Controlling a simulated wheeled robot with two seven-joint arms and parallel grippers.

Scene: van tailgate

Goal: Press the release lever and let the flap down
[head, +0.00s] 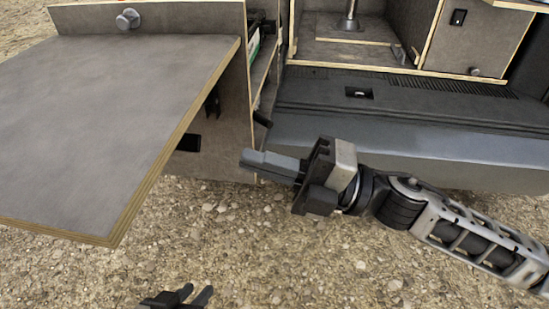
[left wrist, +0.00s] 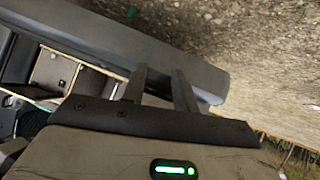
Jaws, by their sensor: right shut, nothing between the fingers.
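The flap (head: 110,110) is a grey panel with a pale plywood edge. It stands out level from the cabinet at the left of the head view. A small black lever-like part (head: 262,119) sticks out at the cabinet's right side; I cannot tell for sure that it is the release lever. My right gripper (head: 244,161) is shut and empty, pointing left, below that part and right of the flap. My left gripper (head: 198,293) is low at the bottom edge, below the flap, its fingers apart. The fingers also show apart and empty in the left wrist view (left wrist: 160,78).
The van's grey bumper (head: 400,150) runs behind my right arm. The cabinet side (head: 235,120) stands under the flap's inner end, with a black bracket (head: 212,102). A round knob (head: 128,19) sits above the flap. The gravel ground (head: 300,270) in front is clear.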

